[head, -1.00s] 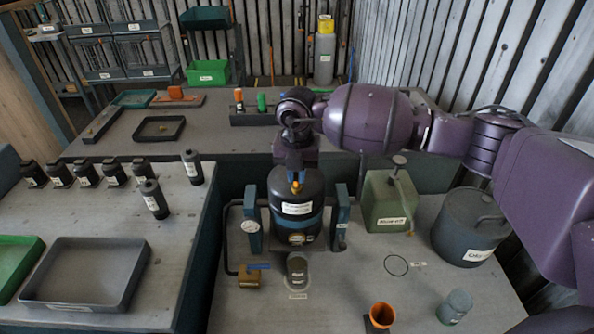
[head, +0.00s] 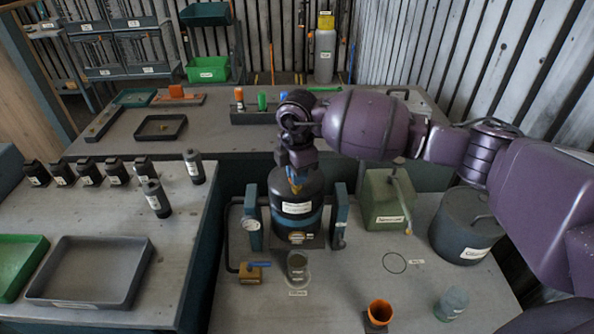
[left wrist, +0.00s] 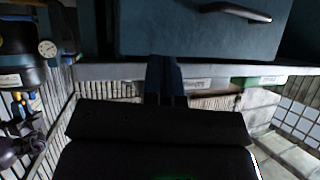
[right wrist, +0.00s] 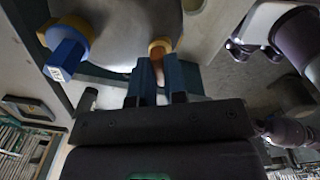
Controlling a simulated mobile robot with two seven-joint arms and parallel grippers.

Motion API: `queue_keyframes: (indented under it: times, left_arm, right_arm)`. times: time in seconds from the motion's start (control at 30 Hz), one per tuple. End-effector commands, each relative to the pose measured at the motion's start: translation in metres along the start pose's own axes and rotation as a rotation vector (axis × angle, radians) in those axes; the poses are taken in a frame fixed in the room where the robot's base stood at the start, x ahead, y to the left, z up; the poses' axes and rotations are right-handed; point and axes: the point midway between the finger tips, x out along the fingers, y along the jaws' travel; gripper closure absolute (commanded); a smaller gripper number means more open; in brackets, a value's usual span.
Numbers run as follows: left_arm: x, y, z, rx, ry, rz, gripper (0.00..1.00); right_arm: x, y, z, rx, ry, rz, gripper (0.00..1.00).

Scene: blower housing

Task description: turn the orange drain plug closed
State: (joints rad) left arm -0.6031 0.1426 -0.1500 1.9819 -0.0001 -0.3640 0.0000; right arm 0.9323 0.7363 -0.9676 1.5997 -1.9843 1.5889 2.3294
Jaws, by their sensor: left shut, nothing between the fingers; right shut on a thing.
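The dark vessel (head: 297,207) with a blue band stands on the right-hand bench. My right gripper (head: 296,180) is at its top and hides part of it. In the right wrist view, the gripper's blue fingers (right wrist: 161,78) are shut on a small orange-brown piece, which looks like the orange drain plug (right wrist: 160,64), with a yellow ring (right wrist: 160,46) just beyond it. A second yellow ring with a blue hexagonal fitting (right wrist: 66,58) sits to its left. My left gripper (left wrist: 163,82) is shut and empty, in front of a blue panel; it is not in the head view.
A green can (head: 388,203) and a grey lidded drum (head: 466,225) stand right of the vessel. The left bench holds a grey tray (head: 90,272) and several dark bottles.

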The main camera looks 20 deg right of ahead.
Motion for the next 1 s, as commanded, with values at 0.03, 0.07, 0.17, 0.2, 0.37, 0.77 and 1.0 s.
queue_keyframes:
  times: [0.03, 0.07, 0.17, 0.2, 0.37, 0.77, 1.0]
  left_arm:
    - [-0.0008, -0.0002, -0.0012, 0.000, 0.000, 0.000, 1.00]
    - [-0.0010, -0.0002, -0.0015, 0.000, 0.000, 0.000, 1.00]
    - [-0.0017, -0.0003, -0.0021, 0.000, -0.001, 0.000, 1.00]
    - [-0.0020, -0.0004, -0.0023, 0.000, -0.001, 0.000, 1.00]
    - [-0.0032, -0.0005, -0.0022, 0.000, -0.004, 0.000, 1.00]
    - [-0.0050, -0.0008, -0.0004, -0.001, -0.010, -0.001, 1.00]
    - [-0.0050, -0.0007, -0.0002, -0.001, -0.010, -0.001, 1.00]
  right_arm:
    - [-0.0017, 0.0006, 0.0001, 0.042, 0.000, 0.002, 1.00]
    - [-0.0018, 0.0006, 0.0001, 0.067, 0.000, 0.002, 1.00]
    - [-0.0021, 0.0008, 0.0002, 0.148, 0.001, 0.003, 1.00]
    - [-0.0023, 0.0009, 0.0003, 0.177, 0.001, 0.004, 1.00]
    - [-0.0020, 0.0009, 0.0005, 0.276, 0.000, 0.005, 1.00]
    - [-0.0016, 0.0007, 0.0004, 0.390, 0.000, 0.004, 1.00]
    - [-0.0016, 0.0008, 0.0004, 0.396, 0.000, 0.005, 1.00]
